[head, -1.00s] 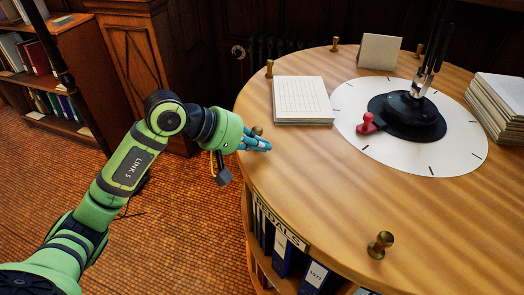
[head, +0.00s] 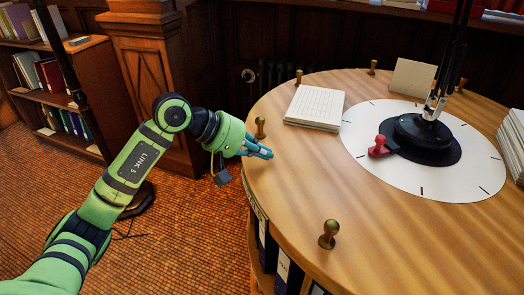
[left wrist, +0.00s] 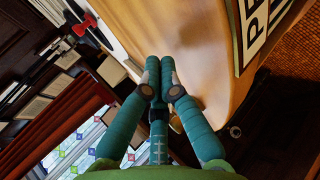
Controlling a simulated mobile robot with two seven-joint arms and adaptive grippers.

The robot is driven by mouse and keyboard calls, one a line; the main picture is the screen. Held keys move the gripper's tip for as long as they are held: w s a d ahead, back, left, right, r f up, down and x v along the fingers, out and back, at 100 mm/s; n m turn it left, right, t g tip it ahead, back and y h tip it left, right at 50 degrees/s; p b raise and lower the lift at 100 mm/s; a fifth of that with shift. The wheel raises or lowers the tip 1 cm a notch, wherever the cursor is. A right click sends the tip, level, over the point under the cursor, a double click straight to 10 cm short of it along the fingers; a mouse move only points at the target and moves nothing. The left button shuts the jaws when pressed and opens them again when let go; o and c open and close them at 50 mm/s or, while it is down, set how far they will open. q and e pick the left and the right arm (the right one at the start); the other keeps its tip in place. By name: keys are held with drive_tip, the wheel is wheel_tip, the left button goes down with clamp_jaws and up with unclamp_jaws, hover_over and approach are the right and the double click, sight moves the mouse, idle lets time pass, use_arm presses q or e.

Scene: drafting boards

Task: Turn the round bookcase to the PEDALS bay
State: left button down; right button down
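The round bookcase (head: 330,180) has a wooden top with brass knobs around its rim. In the head view the lettering below the left rim is too oblique to read. My right gripper is not in view.
A paper pad (head: 315,107), a blank card (head: 412,80) and a paper stack (head: 512,145) rest on the top. Another knob (head: 328,234) stands at the front rim. A wooden bookshelf (head: 75,75) is at the back left.

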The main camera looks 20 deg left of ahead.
use_arm(q)
drive_tip(key=shift+s+r, duration=0.1)
drive_tip(key=shift+s+d+r, duration=0.3)
drive_tip(key=shift+s+r, duration=0.2)
wheel_tip(320, 180, up, 8)
drive_tip(key=p, duration=0.3)
drive_tip(key=shift+p, duration=0.35)
